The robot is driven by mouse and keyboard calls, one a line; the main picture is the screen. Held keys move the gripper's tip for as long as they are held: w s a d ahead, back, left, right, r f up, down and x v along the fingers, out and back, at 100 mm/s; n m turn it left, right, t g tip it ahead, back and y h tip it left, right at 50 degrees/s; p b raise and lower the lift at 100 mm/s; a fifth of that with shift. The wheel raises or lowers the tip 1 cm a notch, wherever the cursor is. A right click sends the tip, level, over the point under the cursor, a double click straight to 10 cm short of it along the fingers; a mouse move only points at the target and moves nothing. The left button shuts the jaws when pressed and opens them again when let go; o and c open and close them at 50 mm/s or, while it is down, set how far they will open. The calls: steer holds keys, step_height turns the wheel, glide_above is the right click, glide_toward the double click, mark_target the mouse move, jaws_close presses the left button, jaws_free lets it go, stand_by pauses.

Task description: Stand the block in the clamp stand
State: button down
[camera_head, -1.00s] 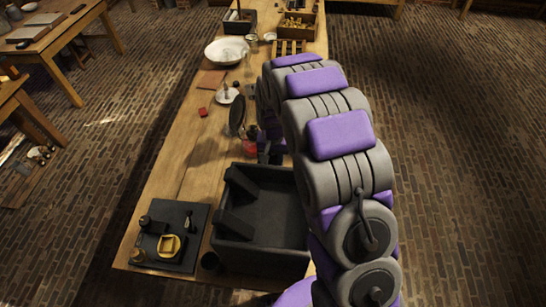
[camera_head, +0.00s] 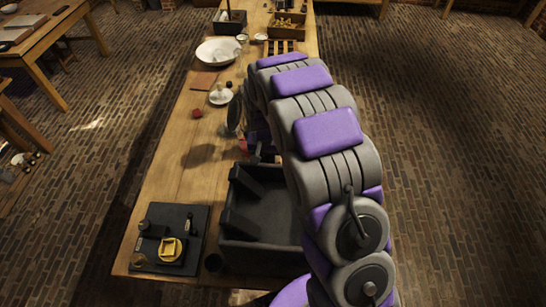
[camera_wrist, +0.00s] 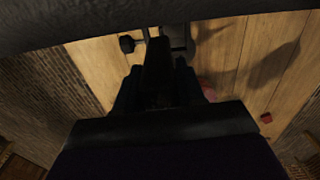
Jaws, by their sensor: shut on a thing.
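My gripper (camera_head: 252,150) is above the table beyond the dark crate, partly hidden behind my own arm. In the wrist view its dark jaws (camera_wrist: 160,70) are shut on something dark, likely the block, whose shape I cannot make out. My gripper is well beyond that board.
An open dark crate (camera_head: 262,260) stands between my gripper and the near table edge. A dark upright disc (camera_head: 234,115) stands close to my gripper. A small red block (camera_head: 197,113) and a white bowl (camera_head: 217,51) are farther off.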

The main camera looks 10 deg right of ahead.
steer(key=shift+a, duration=0.8)
steer(key=shift+w+d+f, duration=0.1)
steer(key=shift+d+f, duration=0.1)
steer(key=shift+d, duration=0.8)
steer(key=shift+a+f, duration=0.1)
steer(key=shift+a, duration=0.55)
steer(key=shift+s+a+f, duration=0.1)
steer(key=shift+a+f, duration=0.2)
steer(key=shift+a, duration=0.3)
steer(key=shift+s+a+f, duration=0.1)
steer(key=shift+a+f, duration=0.2)
steer(key=shift+a, duration=0.25)
